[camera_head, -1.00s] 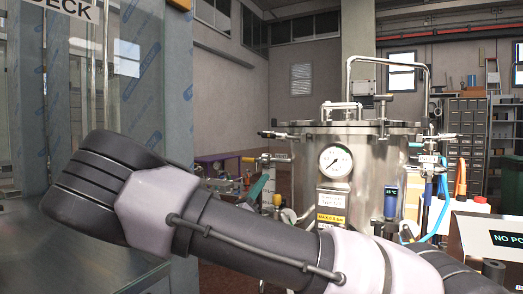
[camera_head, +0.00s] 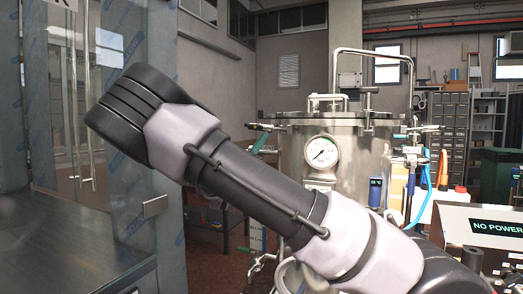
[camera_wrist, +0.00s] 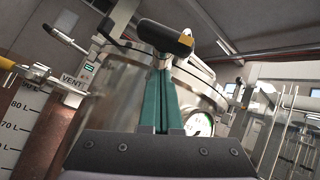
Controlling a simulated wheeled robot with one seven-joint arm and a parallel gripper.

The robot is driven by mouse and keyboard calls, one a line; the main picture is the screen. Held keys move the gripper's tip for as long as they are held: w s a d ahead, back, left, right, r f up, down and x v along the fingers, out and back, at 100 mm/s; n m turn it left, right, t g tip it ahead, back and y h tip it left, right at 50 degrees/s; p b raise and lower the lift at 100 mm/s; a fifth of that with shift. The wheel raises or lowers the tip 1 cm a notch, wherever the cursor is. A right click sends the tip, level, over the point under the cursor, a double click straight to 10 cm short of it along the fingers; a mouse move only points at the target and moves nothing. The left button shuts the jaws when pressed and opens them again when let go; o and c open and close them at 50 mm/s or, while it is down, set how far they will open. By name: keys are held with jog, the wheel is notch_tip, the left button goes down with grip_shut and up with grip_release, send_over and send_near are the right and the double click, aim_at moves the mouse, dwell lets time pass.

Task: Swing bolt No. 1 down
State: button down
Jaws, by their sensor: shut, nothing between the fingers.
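A steel pressure vessel (camera_head: 345,165) with a clamped lid stands at centre right in the head view. I cannot tell which is No. 1. In the wrist view my gripper (camera_wrist: 161,75) is shut, its green fingers together and empty. A dark cylindrical handle with a brass-coloured end (camera_wrist: 165,38) shows just beyond the fingertips, over the vessel rim; contact cannot be told.
A VENT tag (camera_wrist: 73,82) and valve stand left in the wrist view. A pressure gauge (camera_head: 321,151) is on the vessel's front. A glass-doored cabinet (camera_head: 75,110) and steel bench are at the left. A NO POWER display (camera_head: 497,228) is at the right.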

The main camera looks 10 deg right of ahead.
jog(key=shift+r, duration=0.1)
jog(key=shift+w+a+r+m+g+y, duration=0.15)
jog(key=shift+r+m+g+y, duration=0.2)
jog(key=shift+r+g, duration=0.45)
jog(key=shift+r, duration=0.1)
